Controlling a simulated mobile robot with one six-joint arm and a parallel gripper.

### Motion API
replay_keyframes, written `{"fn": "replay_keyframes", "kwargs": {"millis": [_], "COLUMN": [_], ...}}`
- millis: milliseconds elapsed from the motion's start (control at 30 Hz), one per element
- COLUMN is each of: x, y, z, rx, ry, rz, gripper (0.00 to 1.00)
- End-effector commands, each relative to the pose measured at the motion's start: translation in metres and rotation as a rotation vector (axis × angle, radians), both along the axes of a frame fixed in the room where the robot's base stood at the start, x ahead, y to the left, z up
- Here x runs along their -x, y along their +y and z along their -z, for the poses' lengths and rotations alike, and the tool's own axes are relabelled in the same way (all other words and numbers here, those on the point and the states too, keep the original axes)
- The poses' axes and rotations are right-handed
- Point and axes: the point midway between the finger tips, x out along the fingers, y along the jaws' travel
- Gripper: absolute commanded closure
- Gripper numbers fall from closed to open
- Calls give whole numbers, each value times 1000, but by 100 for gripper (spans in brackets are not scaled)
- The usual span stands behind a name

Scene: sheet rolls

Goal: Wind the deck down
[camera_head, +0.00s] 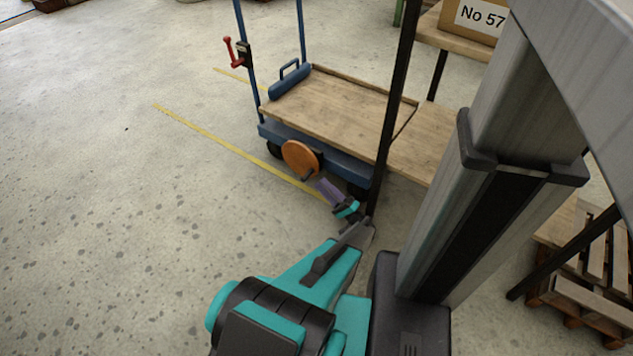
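The wooden deck (335,110) lies on a blue wheeled cart (268,132) and looks low, close above the wheels. An orange disc (300,156) is on the cart's near side. A purple grip (327,190) sticks out from near the disc towards me, with a dark piece between them. My gripper (346,209), dark with teal parts, is at the near end of the purple grip. It is small and partly covered by my arm, so I cannot tell whether its fingers are closed around the grip or only beside it.
A blue block with a handle (290,82) lies on the deck's left end. A red lever (234,52) is on the cart's blue post. A wooden bench with a box marked No 57 (478,18) and pallets (590,290) stand right. The floor left is clear, with yellow lines.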

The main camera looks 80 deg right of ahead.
Motion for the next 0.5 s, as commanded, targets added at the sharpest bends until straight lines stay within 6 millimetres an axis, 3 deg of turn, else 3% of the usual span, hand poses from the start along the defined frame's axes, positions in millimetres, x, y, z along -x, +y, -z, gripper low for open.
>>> {"fn": "replay_keyframes", "kwargs": {"millis": [200, 500], "x": [17, 20], "y": [7, 8], "z": [-1, 0], "rx": [0, 0], "ry": [-1, 0], "rz": [1, 1], "gripper": [64, 64]}}
